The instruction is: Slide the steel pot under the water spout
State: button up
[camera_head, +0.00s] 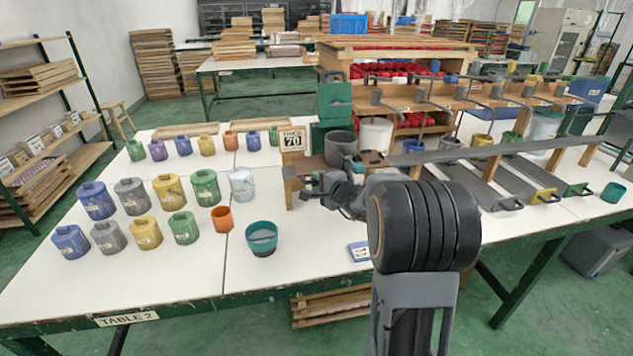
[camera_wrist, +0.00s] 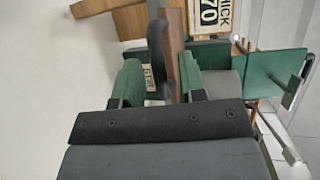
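A dark grey pot (camera_head: 340,147), which looks like the steel pot, stands upright on a wooden stand behind my gripper. My gripper (camera_head: 318,188) is low at the front of this stand. In the wrist view my gripper (camera_wrist: 158,82) has its two green-padded fingers apart, with a dark curved bar (camera_wrist: 155,42) showing between them. I cannot tell whether the bar touches either finger or which object it belongs to. A green box-like fixture (camera_head: 334,101) rises behind the pot; a green panel (camera_wrist: 275,75) shows in the wrist view. I cannot make out the water spout clearly.
A "THICK 70" sign (camera_head: 292,141) stands left of the pot and a white bucket (camera_head: 375,134) right of it. Several coloured cans, an orange cup (camera_head: 222,219) and a teal pot (camera_head: 262,238) stand on the white table (camera_head: 180,285). Long grey rails (camera_head: 490,153) lie to the right.

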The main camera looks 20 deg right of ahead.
jog(key=shift+w+a+f, duration=0.15)
jog(key=shift+w, duration=0.45)
grip_shut()
